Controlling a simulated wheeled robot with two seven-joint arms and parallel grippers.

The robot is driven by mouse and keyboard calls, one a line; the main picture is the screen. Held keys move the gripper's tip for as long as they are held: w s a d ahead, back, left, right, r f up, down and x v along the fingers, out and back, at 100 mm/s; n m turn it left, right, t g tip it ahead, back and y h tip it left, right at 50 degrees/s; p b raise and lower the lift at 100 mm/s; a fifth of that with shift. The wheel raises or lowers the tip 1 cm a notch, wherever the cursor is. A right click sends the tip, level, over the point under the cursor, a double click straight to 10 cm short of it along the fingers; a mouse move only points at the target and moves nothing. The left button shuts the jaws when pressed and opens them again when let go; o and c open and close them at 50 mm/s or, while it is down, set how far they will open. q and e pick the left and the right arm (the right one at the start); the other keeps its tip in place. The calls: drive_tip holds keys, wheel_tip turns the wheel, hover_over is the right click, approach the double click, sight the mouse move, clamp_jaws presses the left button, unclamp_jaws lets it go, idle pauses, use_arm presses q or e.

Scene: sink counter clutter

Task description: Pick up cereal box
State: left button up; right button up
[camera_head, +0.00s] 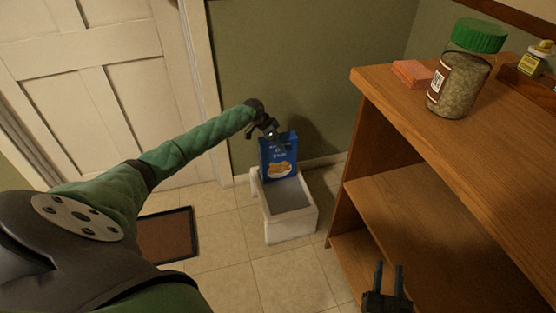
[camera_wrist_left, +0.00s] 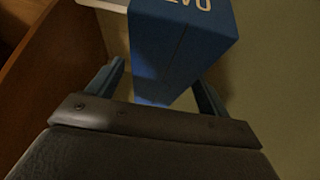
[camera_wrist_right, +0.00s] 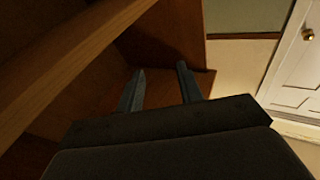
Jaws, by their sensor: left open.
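The blue cereal box (camera_head: 278,157) stands upright at the back end of a white open bin on the floor, in the head view. My left gripper (camera_head: 271,134) is at the top of the box. In the left wrist view, the box (camera_wrist_left: 178,45) reaches down between the two open fingers (camera_wrist_left: 160,88), with a gap visible on each side. My right gripper (camera_head: 388,268) is at the bottom of the head view, in front of the shelf. Its fingers (camera_wrist_right: 160,88) are apart with nothing between them in the right wrist view.
The white bin (camera_head: 290,222) stands on the tiled floor beside a wooden shelf unit (camera_head: 400,185). A green-lidded jar (camera_head: 461,80), an orange stack (camera_head: 411,73) and a small yellow-labelled bottle (camera_head: 534,61) are on its top. A brown mat (camera_head: 168,236) lies near the door (camera_head: 95,75).

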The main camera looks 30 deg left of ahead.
use_arm(q)
drive_tip(key=shift+x, duration=1.3)
use_arm(e)
drive_tip(key=shift+t+y, duration=0.3)
drive_tip(key=shift+t, duration=0.5)
drive_tip(key=shift+d+r, duration=0.1)
drive_tip(key=shift+r, duration=2.15)
use_arm(q)
clamp_jaws()
drive_tip(key=shift+a+r, duration=0.1)
